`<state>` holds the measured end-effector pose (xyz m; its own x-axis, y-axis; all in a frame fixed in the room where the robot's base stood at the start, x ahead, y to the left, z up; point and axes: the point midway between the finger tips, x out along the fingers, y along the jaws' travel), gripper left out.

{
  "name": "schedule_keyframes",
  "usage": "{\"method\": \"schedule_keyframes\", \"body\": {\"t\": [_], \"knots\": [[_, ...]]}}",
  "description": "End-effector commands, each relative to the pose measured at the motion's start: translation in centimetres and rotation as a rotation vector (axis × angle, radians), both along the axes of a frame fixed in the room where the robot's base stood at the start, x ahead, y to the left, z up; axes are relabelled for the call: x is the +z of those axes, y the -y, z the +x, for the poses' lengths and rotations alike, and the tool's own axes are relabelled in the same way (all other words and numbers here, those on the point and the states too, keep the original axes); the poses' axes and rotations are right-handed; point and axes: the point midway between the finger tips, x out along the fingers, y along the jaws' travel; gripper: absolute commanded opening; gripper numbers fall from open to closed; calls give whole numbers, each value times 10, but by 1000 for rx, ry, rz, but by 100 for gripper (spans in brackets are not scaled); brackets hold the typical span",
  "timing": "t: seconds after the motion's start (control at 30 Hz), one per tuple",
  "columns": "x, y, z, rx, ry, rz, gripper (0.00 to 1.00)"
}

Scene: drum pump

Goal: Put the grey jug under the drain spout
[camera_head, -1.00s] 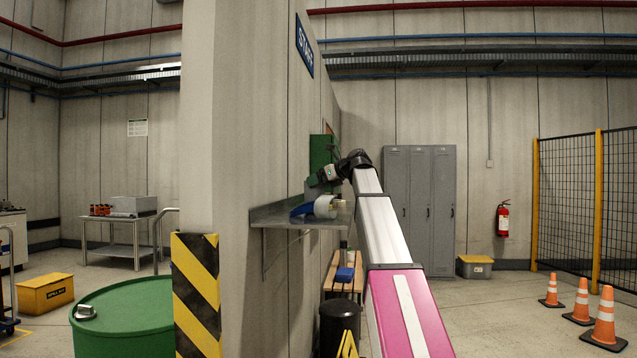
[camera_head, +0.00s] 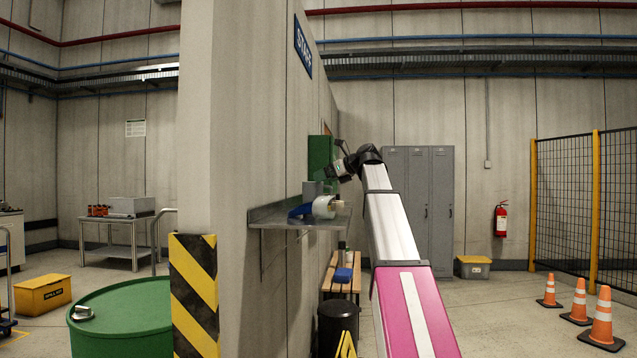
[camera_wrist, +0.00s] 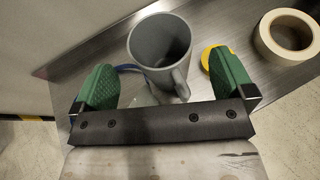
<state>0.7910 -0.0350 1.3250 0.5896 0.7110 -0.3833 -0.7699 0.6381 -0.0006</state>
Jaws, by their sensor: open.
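The grey jug (camera_wrist: 160,48) stands on a steel wall shelf (camera_wrist: 85,95), its open mouth facing the wrist camera and its handle (camera_wrist: 181,85) toward my gripper. In the head view the jug (camera_head: 312,188) shows as a small grey shape on the shelf near the wall. My gripper (camera_wrist: 165,78) is open and empty, its green pads on either side of the jug's near part in the picture, with gaps on both sides. In the head view my gripper (camera_head: 338,165) is above the shelf. I cannot make out a drain spout.
A tape roll (camera_wrist: 288,35) and a yellow round thing (camera_wrist: 212,58) lie right of the jug. A blue item (camera_head: 300,210) is also on the shelf. A green box (camera_head: 320,150) is on the wall behind. A green drum (camera_head: 125,315) stands left of the striped pillar.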

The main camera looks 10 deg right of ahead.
Motion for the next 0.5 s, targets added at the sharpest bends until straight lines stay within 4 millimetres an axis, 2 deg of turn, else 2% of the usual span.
{"method": "schedule_keyframes", "body": {"t": [0.23, 0.5], "knots": [[18, 35, -29, -1, 0, 0, 100], [29, 52, -44, 1, 0, 1, 100]]}}
